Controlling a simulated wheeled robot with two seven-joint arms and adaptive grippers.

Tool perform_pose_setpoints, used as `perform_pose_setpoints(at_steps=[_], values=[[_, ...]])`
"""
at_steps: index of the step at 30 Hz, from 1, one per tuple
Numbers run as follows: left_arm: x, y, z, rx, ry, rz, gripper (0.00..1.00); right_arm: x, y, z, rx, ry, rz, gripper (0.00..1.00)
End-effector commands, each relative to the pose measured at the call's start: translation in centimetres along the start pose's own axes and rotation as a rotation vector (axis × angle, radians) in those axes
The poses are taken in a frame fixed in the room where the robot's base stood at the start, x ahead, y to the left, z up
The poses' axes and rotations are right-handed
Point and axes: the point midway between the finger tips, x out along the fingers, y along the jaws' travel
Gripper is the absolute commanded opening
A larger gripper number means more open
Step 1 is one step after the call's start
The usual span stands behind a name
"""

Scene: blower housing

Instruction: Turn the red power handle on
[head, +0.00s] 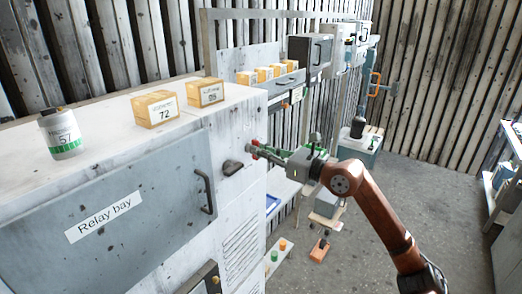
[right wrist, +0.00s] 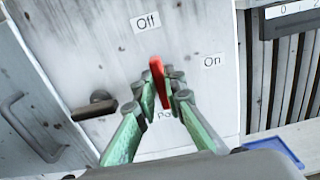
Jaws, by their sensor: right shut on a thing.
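The red power handle (right wrist: 157,72) is on the pale cabinet front in the right wrist view. It points up, leaning slightly left, toward the "Off" label (right wrist: 146,22) more than the "On" label (right wrist: 212,61) at its right. My right gripper (right wrist: 164,92) is shut on the handle, with green fingers on both sides. A label starting "Po" below is partly hidden by the fingers. In the head view, a small red part of the handle (head: 254,145) shows at the tip of my right gripper (head: 263,150). My left gripper is not in view.
A dark knob (head: 232,167) sits left of the handle, near the "Relay bay" door (head: 120,240) with its bar handle. Yellow boxes (head: 156,110) and a jar (head: 61,134) stand on the cabinet top. Open floor (head: 430,220) lies right.

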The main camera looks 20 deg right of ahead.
Motion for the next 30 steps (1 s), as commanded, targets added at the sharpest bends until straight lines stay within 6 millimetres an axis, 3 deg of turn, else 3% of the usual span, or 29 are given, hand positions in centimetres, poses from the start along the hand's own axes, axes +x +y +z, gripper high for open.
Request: perform_pose_setpoints(at_steps=[11, 30], values=[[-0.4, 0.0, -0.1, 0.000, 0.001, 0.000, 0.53, 0.0, -0.2, 0.2, 0.182, -0.003, -0.002, 0.00], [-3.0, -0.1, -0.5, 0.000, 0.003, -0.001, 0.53, 0.0, -0.6, 0.2, 0.783, -0.003, -0.002, 0.00]])
